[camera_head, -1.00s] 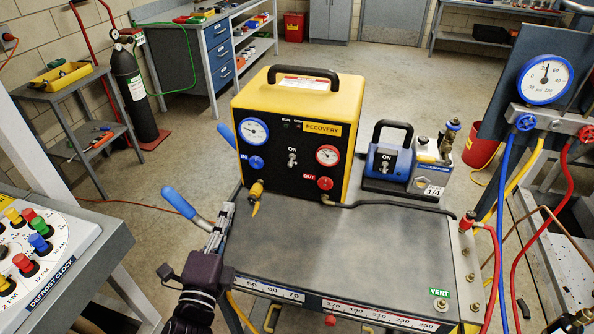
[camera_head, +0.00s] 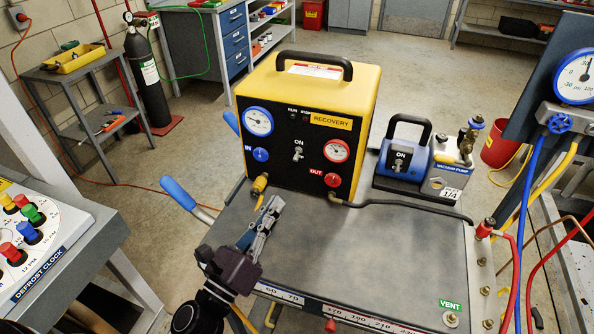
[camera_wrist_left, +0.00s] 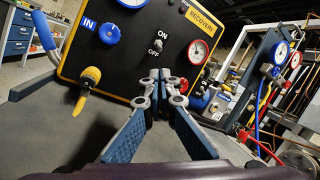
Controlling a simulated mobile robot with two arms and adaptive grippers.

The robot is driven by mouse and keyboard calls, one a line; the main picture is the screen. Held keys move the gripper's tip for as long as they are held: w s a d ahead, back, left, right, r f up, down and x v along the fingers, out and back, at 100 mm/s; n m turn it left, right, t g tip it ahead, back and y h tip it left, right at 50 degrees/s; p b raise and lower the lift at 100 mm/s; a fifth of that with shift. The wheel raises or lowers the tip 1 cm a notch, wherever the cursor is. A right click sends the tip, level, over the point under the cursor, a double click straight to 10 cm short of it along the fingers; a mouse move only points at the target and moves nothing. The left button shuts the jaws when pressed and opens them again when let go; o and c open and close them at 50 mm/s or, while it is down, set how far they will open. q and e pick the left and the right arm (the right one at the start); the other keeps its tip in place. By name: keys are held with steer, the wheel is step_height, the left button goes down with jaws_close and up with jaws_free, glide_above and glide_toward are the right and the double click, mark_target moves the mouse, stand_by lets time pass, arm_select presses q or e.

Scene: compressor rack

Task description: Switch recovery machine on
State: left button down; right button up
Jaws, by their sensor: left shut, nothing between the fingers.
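The yellow recovery machine (camera_head: 360,85) stands on the grey cart top, its black front panel facing me. Its toggle switch (camera_head: 298,154) sits mid-panel below the ON label; in the left wrist view the switch (camera_wrist_left: 157,46) has ON above and OFF below. I cannot tell its position for certain. My left gripper (camera_head: 275,206) is shut and empty, in front of and below the panel, apart from the switch. In the left wrist view its fingertips (camera_wrist_left: 155,74) are together, below the switch. My right gripper is not in view.
A blue IN knob (camera_head: 261,155), a red OUT knob (camera_head: 332,180) and a yellow hose fitting (camera_head: 260,184) flank the switch. A blue vacuum pump (camera_head: 404,165) stands to the right. A black hose (camera_head: 400,203) crosses the cart top (camera_head: 370,250), which is otherwise mostly clear.

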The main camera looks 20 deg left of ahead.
mark_target(297, 157)
arm_select(q)
steer(key=shift+w, duration=0.1)
steer(key=p+x, duration=0.3)
steer(key=x, duration=0.5)
steer(key=shift+w+r, duration=0.2)
steer(key=shift+w, duration=0.05)
steer(key=shift+w+d, duration=0.2)
steer(key=shift+w, duration=0.45)
steer(key=shift+r, duration=0.1)
